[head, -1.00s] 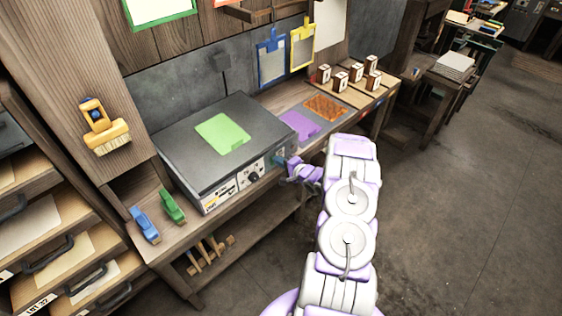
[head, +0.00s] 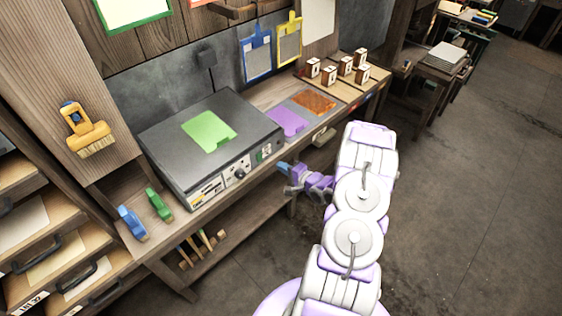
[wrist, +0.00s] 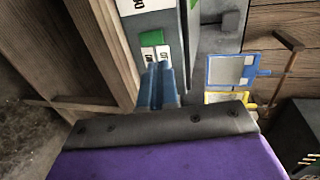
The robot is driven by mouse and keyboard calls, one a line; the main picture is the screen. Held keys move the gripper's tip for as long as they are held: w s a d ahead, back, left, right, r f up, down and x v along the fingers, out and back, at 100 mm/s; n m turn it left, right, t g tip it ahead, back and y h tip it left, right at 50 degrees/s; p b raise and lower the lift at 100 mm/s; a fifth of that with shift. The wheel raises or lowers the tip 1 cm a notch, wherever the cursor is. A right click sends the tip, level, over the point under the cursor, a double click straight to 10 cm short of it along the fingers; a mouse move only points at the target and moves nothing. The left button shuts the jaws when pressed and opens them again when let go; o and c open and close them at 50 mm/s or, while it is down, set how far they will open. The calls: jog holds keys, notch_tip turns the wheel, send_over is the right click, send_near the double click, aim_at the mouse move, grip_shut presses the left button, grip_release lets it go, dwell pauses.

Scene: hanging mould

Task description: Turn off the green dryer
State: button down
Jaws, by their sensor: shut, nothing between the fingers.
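The dryer (head: 250,138) is a dark grey box on the workbench in the head view, with a flat green sheet (head: 209,131) on top. Its front panel carries labels, a dark knob (head: 239,174) and, near the right end, a small green switch (head: 264,153). A green switch piece with white marked labels also shows in the wrist view (wrist: 151,38), just beyond my fingertips. My gripper (head: 284,168) has blue fingers, shut and empty, in front of the panel's right end. In the wrist view the fingers (wrist: 158,84) point at the panel. I cannot tell whether the switch is on or off.
A purple sheet (head: 288,121) and an orange sheet (head: 314,102) lie right of the dryer. Blue (head: 134,224) and green (head: 158,204) tools lie left. Wooden blocks (head: 346,66) stand on the far bench. The floor at right is open.

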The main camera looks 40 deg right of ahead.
notch_tip(320, 180, up, 6)
jog(key=w+d+n+g+h, duration=0.1)
jog(key=d+n+g+h, duration=0.1)
jog(key=n+g, duration=0.3)
jog(key=s+a+r+n+g+h+b, duration=0.1)
jog(key=s+a+r+n+g+h, duration=0.35)
jog(key=a+r, duration=0.65)
jog(key=s+a+r+n+g+y, duration=0.2)
jog(key=s+a+r, duration=0.3)
jog(key=s+a, duration=0.7)
jog(key=s+a+r+n+g+y+b, duration=0.1)
jog(key=s+a+r+n+g+y, duration=0.2)
jog(key=s+a, duration=1)
jog(key=shift+s+r+n+g, duration=1.25)
jog(key=shift+s+r, duration=0.05)
jog(key=shift+s, duration=1.75)
